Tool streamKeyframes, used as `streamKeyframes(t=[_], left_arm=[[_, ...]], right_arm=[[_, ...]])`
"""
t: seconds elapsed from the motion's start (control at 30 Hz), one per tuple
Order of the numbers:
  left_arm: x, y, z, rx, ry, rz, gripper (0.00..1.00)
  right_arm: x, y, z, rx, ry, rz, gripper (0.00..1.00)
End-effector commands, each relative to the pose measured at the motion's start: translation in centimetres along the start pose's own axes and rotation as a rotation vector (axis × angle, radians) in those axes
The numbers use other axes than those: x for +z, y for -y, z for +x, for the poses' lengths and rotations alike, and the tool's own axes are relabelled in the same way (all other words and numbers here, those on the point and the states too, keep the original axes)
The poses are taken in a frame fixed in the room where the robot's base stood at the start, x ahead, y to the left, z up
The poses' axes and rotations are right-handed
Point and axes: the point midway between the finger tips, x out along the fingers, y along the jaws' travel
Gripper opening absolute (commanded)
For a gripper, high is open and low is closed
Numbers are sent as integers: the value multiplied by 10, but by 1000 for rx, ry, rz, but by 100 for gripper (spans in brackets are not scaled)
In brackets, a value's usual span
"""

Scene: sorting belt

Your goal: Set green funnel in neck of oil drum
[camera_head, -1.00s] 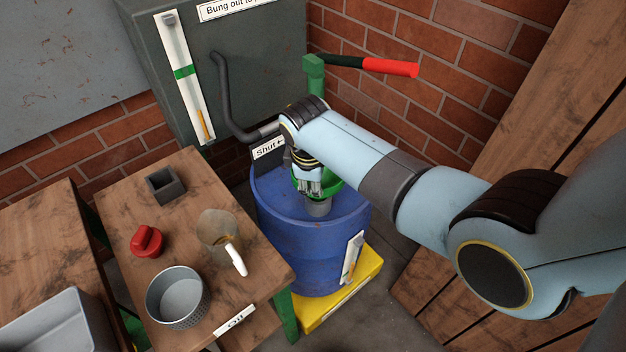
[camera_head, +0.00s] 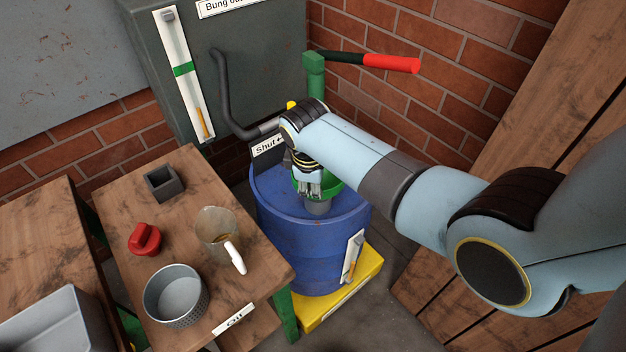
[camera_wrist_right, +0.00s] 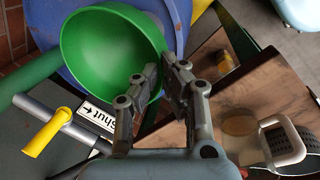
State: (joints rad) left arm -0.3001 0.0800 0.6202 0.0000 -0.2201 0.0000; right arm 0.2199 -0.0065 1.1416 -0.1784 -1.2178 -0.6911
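The green funnel (camera_wrist_right: 108,45) shows in the right wrist view as an open bowl, with its rim between my right gripper's fingers. My right gripper (camera_wrist_right: 160,82) appears shut on that rim, one finger inside the bowl and one outside. In the head view my right gripper (camera_head: 310,190) and the funnel (camera_head: 332,184) are over the top of the blue oil drum (camera_head: 300,245). A grey round piece (camera_head: 318,207), seemingly the drum's neck, shows just below them. The funnel's stem is hidden, so I cannot tell whether it is in the neck. My left gripper is out of view.
A grey pipe (camera_head: 228,105) from the dark tank and a "Shut" sign (camera_head: 268,145) are close behind the drum. A red-handled lever (camera_head: 390,63) is above. The table at left holds a jug (camera_head: 216,228), a basket (camera_head: 176,294) and a red cap (camera_head: 145,239).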

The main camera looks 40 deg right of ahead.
Motion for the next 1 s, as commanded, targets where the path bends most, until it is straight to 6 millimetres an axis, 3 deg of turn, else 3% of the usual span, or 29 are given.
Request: streamKeyframes(t=[0.67, 0.9, 1.0], left_arm=[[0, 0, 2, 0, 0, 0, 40], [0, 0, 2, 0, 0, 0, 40], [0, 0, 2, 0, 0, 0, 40]], right_arm=[[0, 0, 4, 1, 0, 0, 0], [0, 1, 4, 0, 0, 0, 33], [0, 1, 4, 0, 0, 0, 33]])
